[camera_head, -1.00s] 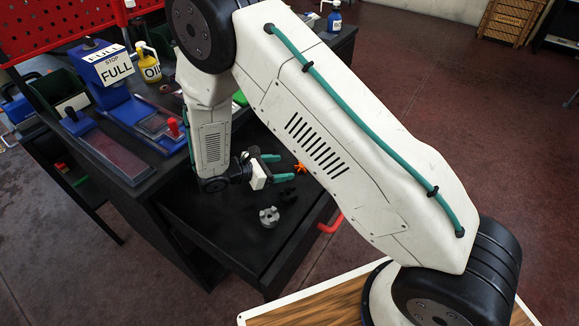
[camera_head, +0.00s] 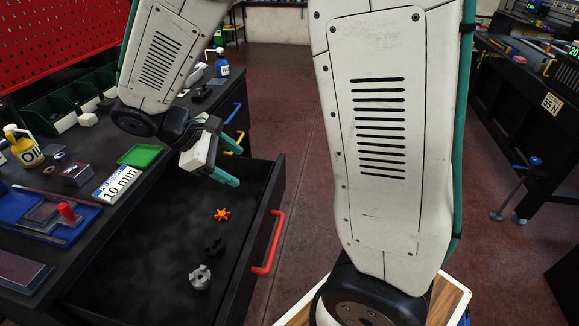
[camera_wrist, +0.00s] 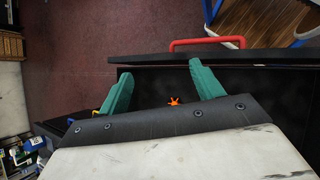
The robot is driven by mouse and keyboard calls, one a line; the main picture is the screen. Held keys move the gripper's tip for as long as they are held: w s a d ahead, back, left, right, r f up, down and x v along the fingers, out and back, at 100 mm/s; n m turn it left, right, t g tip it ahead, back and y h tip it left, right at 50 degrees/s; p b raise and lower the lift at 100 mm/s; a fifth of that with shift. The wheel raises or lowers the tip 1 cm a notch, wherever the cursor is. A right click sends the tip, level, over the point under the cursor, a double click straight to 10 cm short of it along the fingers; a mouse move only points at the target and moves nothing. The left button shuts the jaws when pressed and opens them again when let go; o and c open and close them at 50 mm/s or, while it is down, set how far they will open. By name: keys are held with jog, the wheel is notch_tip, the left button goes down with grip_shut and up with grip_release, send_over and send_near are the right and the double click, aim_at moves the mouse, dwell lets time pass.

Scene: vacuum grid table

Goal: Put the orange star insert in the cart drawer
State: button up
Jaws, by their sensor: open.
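The orange star insert (camera_head: 222,214) lies on the dark floor of the open cart drawer (camera_head: 165,270). The wrist view shows the star (camera_wrist: 174,101) between and below my two green fingers, close to the black gripper body. My gripper (camera_head: 232,163) is open and empty, above the far end of the drawer. Its fingers also show spread apart in the wrist view (camera_wrist: 160,85). Nothing is between the fingertips.
The drawer front has a red handle (camera_head: 267,243). The cart top holds a green tray (camera_head: 141,156), a 10 mm label block (camera_head: 116,186) and a yellow oil bottle (camera_head: 22,146).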

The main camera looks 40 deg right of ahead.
jog(key=s+r+m+t+y, duration=0.2)
jog(key=s+r+m+y, duration=0.1)
jog(key=s, duration=0.6)
jog(key=s+r+m+t+y, duration=0.1)
jog(key=s+r+m+y, duration=0.3)
jog(key=s, duration=0.5)
notch_tip(320, 180, up, 2)
jog(key=shift+s+d+r+m+t, duration=0.1)
jog(key=shift+s+d+m+t, duration=0.25)
jog(key=shift+m, duration=0.45)
jog(key=shift+w+a, duration=0.1)
